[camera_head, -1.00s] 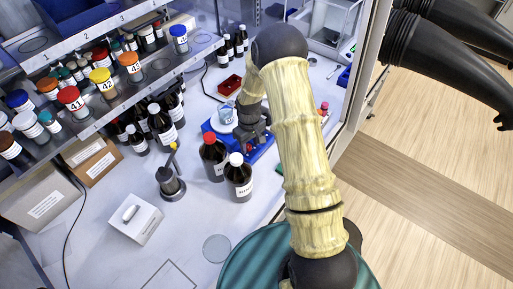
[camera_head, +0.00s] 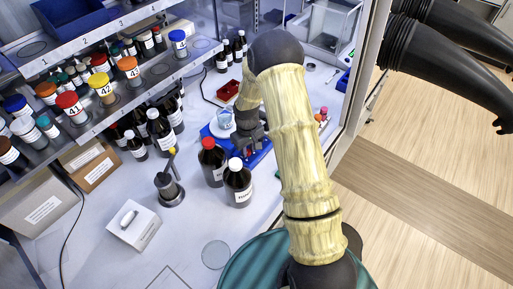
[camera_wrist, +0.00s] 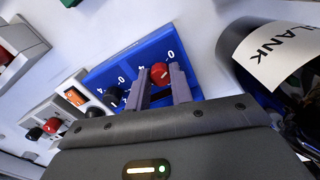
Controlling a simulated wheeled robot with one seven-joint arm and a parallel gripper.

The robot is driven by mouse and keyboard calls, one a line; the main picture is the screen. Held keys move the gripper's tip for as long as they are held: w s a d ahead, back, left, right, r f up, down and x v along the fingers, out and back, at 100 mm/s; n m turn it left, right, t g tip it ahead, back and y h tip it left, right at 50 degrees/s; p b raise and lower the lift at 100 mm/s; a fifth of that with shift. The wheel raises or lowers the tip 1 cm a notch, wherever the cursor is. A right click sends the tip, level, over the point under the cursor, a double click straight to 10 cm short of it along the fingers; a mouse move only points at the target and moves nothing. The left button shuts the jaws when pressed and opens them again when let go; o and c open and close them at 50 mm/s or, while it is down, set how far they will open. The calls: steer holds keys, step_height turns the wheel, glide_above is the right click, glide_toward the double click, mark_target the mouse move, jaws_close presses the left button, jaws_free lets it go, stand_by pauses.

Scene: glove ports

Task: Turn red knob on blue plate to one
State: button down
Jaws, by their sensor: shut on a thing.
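The red knob (camera_wrist: 160,72) sits on the blue plate (camera_wrist: 190,52), near a white 0 printed above it. It has a short pale mark on its face. My gripper (camera_wrist: 162,78) is shut on the red knob, with one finger on each side in the wrist view. A dark knob (camera_wrist: 112,96) is left of the fingers on the same plate, near another 0. In the head view my gripper (camera_head: 248,142) is low over the blue plate (camera_head: 262,154) and hides much of it. Any figure 1 by the red knob is hidden or too small to read.
A dark bottle labelled BLANK (camera_wrist: 272,50) stands close on the right in the wrist view. Two dark bottles, one red-capped (camera_head: 212,162) and one white-capped (camera_head: 238,183), stand near the plate in the head view. A white beaker (camera_head: 225,118) is just behind my gripper.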

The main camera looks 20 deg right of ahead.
steer(key=m+b, duration=0.1)
steer(key=m, duration=0.1)
steer(key=m+b, duration=0.2)
steer(key=shift+s+d+f+m, duration=0.1)
steer(key=shift+d+m, duration=0.1)
steer(key=shift+m, duration=0.1)
steer(key=m+b, duration=0.1)
steer(key=m, duration=0.2)
steer(key=shift+a+m+b, duration=0.1)
steer(key=shift+m+b, duration=0.35)
steer(key=shift+m, duration=1.35)
steer(key=c, duration=1.2)
jaws_free()
steer(key=shift+c, duration=0.2)
steer(key=shift+a, duration=0.1)
steer(key=shift+r, duration=0.2)
